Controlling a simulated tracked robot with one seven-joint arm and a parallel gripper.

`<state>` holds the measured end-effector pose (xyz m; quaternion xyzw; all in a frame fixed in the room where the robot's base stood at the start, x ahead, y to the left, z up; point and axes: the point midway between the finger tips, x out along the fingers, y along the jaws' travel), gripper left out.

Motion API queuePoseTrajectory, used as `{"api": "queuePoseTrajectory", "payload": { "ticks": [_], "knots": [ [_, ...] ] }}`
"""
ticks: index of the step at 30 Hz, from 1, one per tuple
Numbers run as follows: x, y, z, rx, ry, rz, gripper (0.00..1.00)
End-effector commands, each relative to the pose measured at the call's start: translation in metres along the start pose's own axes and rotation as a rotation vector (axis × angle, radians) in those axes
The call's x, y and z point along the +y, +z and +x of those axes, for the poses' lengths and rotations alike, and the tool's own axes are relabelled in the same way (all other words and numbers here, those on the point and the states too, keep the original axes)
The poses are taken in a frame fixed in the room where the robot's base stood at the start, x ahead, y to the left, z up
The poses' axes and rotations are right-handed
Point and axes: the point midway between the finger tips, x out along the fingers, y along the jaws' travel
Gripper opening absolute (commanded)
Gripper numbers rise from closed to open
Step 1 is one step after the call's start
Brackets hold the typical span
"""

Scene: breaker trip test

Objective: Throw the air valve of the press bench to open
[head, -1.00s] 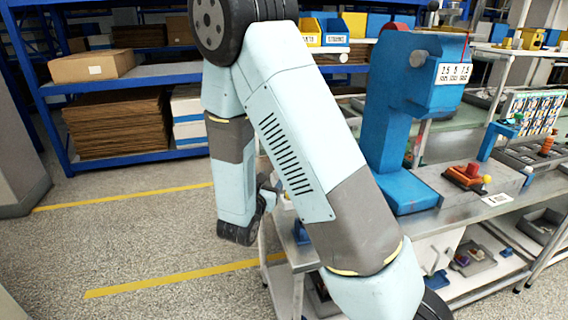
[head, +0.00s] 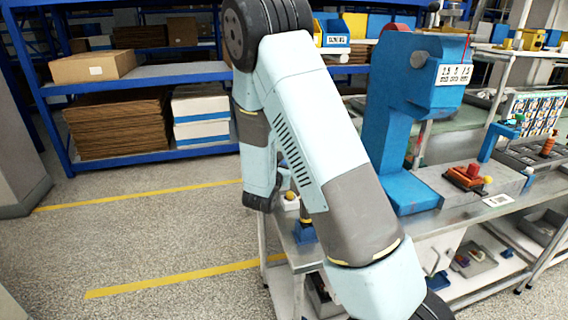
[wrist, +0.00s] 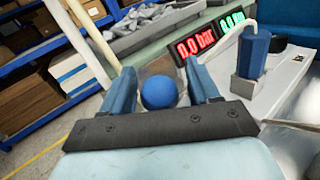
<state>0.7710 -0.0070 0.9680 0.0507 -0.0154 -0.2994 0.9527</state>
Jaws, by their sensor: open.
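My gripper (wrist: 163,74) is open, its two blue fingers spread to either side of a round blue knob (wrist: 158,92) in the wrist view. The knob sits nearer the left finger; I cannot tell whether it touches. Its stem and base are hidden behind the gripper bar, so I cannot confirm that it belongs to the air valve. The blue press (head: 390,120) stands on the metal bench (head: 420,222) in the head view. There my arm hides most of the gripper and the knob.
A red display reading 0.0 bar (wrist: 195,48) and a green display (wrist: 232,20) stand beyond the fingers. A blue plug-like part (wrist: 254,52) with a pale cable is to the right. A yellow knob (head: 291,196) and a red device (head: 466,176) are on the bench.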

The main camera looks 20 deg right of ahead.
Motion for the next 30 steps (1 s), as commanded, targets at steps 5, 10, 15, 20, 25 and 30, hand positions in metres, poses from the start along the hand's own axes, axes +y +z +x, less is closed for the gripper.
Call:
{"api": "queuePoseTrajectory", "payload": {
  "ticks": [5, 10, 15, 20, 25, 30],
  "knots": [
    [0.0001, 0.0001, 0.0001, 0.0, 0.0, 0.0, 0.6],
    [0.0001, 0.0001, -0.0001, 0.0, 0.0, 0.0, 0.48],
    [0.0003, 0.0001, -0.0002, 0.0, 0.0, 0.001, 0.32],
    [0.0004, 0.0001, -0.0003, 0.0, 0.0, 0.001, 0.16],
    [0.0005, 0.0001, -0.0004, 0.0, 0.0, 0.001, 0.0],
    [0.0007, 0.0001, -0.0005, 0.0, 0.001, 0.001, 0.0]
  ]
}}
